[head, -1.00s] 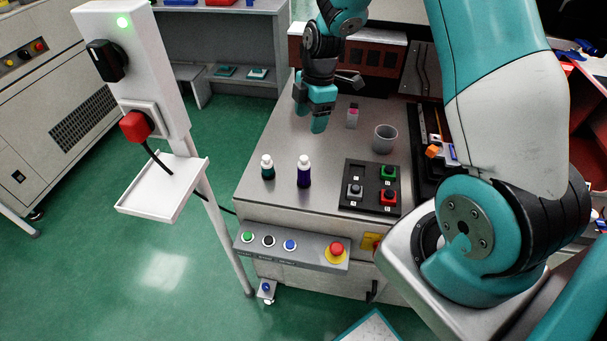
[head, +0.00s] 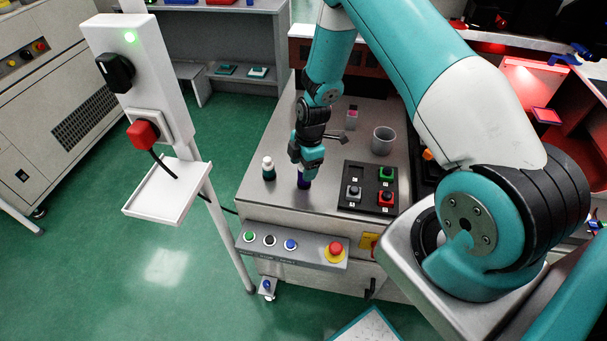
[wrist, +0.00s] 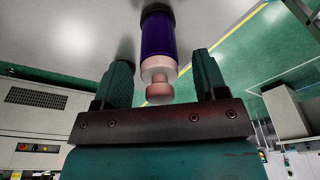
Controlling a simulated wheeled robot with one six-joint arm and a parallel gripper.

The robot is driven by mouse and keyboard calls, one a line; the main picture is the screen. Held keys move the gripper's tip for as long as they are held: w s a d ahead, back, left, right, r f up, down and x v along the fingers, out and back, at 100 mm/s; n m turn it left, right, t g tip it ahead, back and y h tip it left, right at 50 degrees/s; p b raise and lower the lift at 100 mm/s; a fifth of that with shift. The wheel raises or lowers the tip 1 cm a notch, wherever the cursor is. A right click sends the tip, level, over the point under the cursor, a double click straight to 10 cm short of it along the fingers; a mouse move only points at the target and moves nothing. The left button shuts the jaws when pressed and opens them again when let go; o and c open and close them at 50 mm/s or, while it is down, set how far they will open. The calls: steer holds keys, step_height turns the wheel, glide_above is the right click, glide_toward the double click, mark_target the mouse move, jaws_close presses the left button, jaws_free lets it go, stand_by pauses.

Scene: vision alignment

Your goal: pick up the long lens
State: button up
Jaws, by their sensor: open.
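A tall purple cylinder with a pale stepped top, the longer of two bottle-like pieces and seemingly the long lens (head: 304,183), stands on the steel table (head: 300,205). My gripper (head: 308,162) is just above it and hides its upper part in the head view. In the wrist view the purple cylinder (wrist: 159,38) shows its pale top pointing toward the palm. My open fingers (wrist: 162,80) are on either side of that top, with gaps visible. I cannot tell how far down they reach. The shorter dark teal piece with a white cap (head: 268,168) stands to the left.
A black pad with coloured blocks (head: 370,188) lies right of the lens. A grey cup (head: 384,140) and a small pink-topped piece (head: 352,117) stand behind. A button panel (head: 290,246) fronts the table. A post with a white tray (head: 165,195) stands to the left.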

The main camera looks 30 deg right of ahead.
steer(key=shift+f, duration=0.15)
steer(key=shift+c, duration=0.2)
steer(key=c, duration=1.1)
jaws_close()
steer(key=shift+r, duration=0.2)
